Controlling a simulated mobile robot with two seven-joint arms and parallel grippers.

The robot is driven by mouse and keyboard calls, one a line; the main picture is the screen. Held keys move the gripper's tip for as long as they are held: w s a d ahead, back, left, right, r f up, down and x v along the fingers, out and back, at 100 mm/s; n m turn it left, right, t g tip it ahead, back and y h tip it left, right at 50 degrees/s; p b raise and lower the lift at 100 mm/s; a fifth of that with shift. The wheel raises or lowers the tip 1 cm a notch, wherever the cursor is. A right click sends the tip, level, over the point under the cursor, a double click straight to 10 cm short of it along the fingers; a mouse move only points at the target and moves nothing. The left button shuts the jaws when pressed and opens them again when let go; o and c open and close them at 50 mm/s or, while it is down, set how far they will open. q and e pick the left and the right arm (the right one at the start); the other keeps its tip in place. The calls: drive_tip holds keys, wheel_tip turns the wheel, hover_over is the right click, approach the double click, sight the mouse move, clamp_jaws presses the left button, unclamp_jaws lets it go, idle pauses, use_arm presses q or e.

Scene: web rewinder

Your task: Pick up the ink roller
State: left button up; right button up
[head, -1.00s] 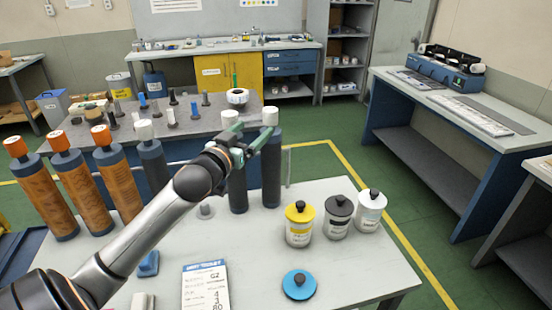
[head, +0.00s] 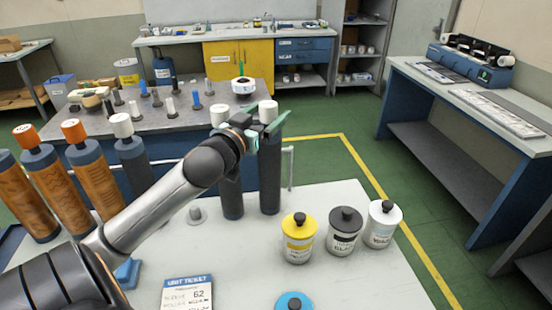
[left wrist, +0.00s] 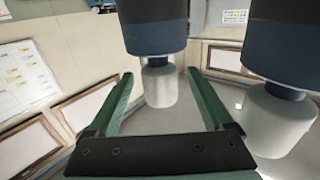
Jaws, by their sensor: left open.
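Two dark upright rollers with white ends stand at the far edge of the near table: a left dark roller (head: 231,195) and a right dark roller (head: 270,180). My left gripper (head: 268,130) is open, its green fingers near the top of the right one and partly covering it. In the left wrist view, which looks inverted, a white roller end (left wrist: 160,86) shows between the spread fingers (left wrist: 160,100), without visible grip. The other roller's white end (left wrist: 275,122) is at the right. Which roller is the ink roller I cannot tell. My right gripper is out of view.
Several brown rollers with orange ends (head: 90,170) stand at the left. Yellow (head: 298,240), black (head: 343,232) and white (head: 381,225) lidded pots stand on the near table (head: 350,290). A ticket card (head: 187,295) and a blue lid (head: 294,303) lie in front.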

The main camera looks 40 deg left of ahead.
use_arm(q)
drive_tip(key=shift+w+a, duration=0.1)
drive_tip(key=shift+w, duration=0.3)
drive_tip(key=shift+s, duration=0.15)
drive_tip(key=c, duration=1.3)
drive_tip(key=shift+r, duration=0.15)
clamp_jaws()
